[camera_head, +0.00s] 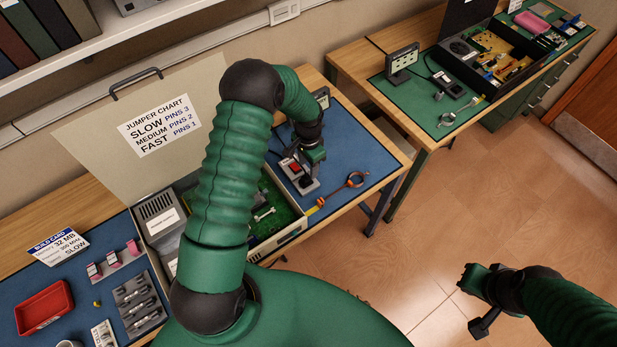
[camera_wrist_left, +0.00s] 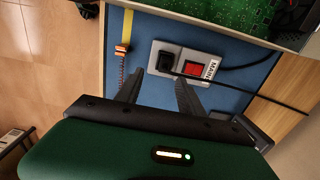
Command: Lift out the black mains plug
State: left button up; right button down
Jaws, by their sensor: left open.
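The black mains plug (camera_wrist_left: 166,61) sits in a grey mains unit (camera_wrist_left: 210,56) beside a red switch (camera_wrist_left: 193,68), with a label reading MAIN partly visible. A black cable runs off to the right in the left wrist view. My left gripper (camera_wrist_left: 158,88) is open and empty. Its two dark fingers point toward the unit, just short of the plug in that view. In the head view my left gripper (camera_head: 312,152) hangs over the unit on the blue mat. My right gripper (camera_head: 478,300) is over the floor, away from the tables; its jaw opening is unclear.
An open computer case with a green board (camera_head: 270,205) stands beside the unit. A red tray (camera_head: 43,307) and small parts lie at left. A second bench (camera_head: 430,125) stands at right.

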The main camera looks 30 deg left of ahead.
aim_at(306, 176)
pick_arm(q)
jog(key=f+p, duration=0.1)
jog(key=f, duration=0.2)
jog(key=a+f+p, duration=0.1)
jog(key=f, duration=0.2)
jog(key=shift+a+f, duration=0.1)
jog(key=shift+a, duration=0.1)
jog(key=shift+f, duration=0.3)
jog(key=shift+d, duration=0.15)
pick_arm(e)
jog(key=shift+w+a+r, duration=0.1)
jog(key=shift+a+r, duration=0.1)
jog(key=shift+r, duration=0.4)
jog(key=shift+w+a+r, duration=0.1)
jog(key=shift+a+r, duration=0.05)
jog(key=shift+r, duration=0.45)
pick_arm(q)
jog(key=shift+d, duration=0.1)
jog(key=c, duration=0.9)
grip_shut()
pick_arm(e)
jog(key=shift+s, duration=0.1)
pick_arm(q)
jog(key=shift+r, duration=0.1)
pick_arm(e)
jog(key=shift+f, duration=0.1)
